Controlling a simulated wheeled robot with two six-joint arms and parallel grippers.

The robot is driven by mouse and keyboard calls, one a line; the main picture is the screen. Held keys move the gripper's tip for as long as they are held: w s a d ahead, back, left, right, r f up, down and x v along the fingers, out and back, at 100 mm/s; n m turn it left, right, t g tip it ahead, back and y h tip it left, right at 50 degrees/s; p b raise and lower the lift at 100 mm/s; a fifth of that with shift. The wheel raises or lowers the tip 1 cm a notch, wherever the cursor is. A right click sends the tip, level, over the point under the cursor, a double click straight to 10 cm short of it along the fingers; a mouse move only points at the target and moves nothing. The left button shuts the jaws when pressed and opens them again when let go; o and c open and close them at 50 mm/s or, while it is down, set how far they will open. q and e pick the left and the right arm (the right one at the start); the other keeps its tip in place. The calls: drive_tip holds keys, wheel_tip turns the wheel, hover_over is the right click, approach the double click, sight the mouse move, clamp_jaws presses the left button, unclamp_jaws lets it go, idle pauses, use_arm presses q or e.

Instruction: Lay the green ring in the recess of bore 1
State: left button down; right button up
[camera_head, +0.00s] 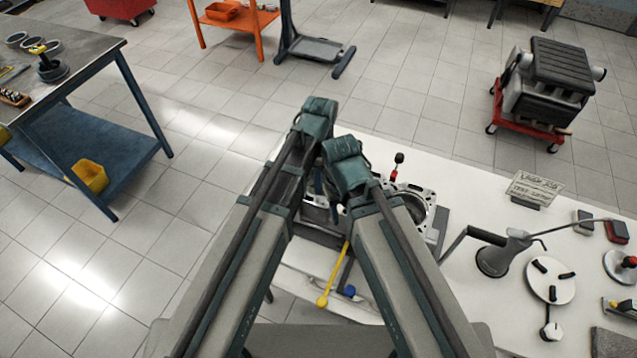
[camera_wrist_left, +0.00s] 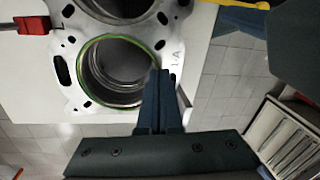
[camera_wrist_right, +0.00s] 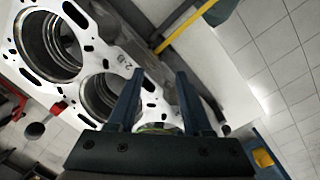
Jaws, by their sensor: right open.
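The thin green ring (camera_wrist_left: 108,37) shows in the left wrist view around the mouth of the bore (camera_wrist_left: 115,75) next to the mark "1A". Whether it lies in the recess or just above the deck I cannot tell. My left gripper (camera_wrist_left: 161,72) has its fingers close together at the ring's right edge and appears shut on it. My right gripper (camera_wrist_right: 158,73) is open and empty over the same engine block (camera_wrist_right: 98,50), with a bit of green (camera_wrist_right: 156,128) low between its fingers. In the head view my arms hide most of the block (camera_head: 437,207).
The white bench (camera_head: 460,285) carries a yellow-handled tool (camera_head: 333,275) in front of the block. A grey lamp-like stand (camera_head: 493,260), a round white plate (camera_head: 550,280) and a sign (camera_head: 536,188) stand at right. A blue table (camera_head: 85,85) stands apart at left.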

use_arm(q)
drive_tip(key=shift+f, duration=0.15)
idle(0.4)
drive_tip(key=c, duration=1.6)
unclamp_jaws()
drive_tip(key=c, duration=1)
unclamp_jaws()
drive_tip(key=shift+r, duration=0.2)
drive_tip(key=shift+r+p, duration=2.85)
drive_tip(key=shift+p, duration=0.05)
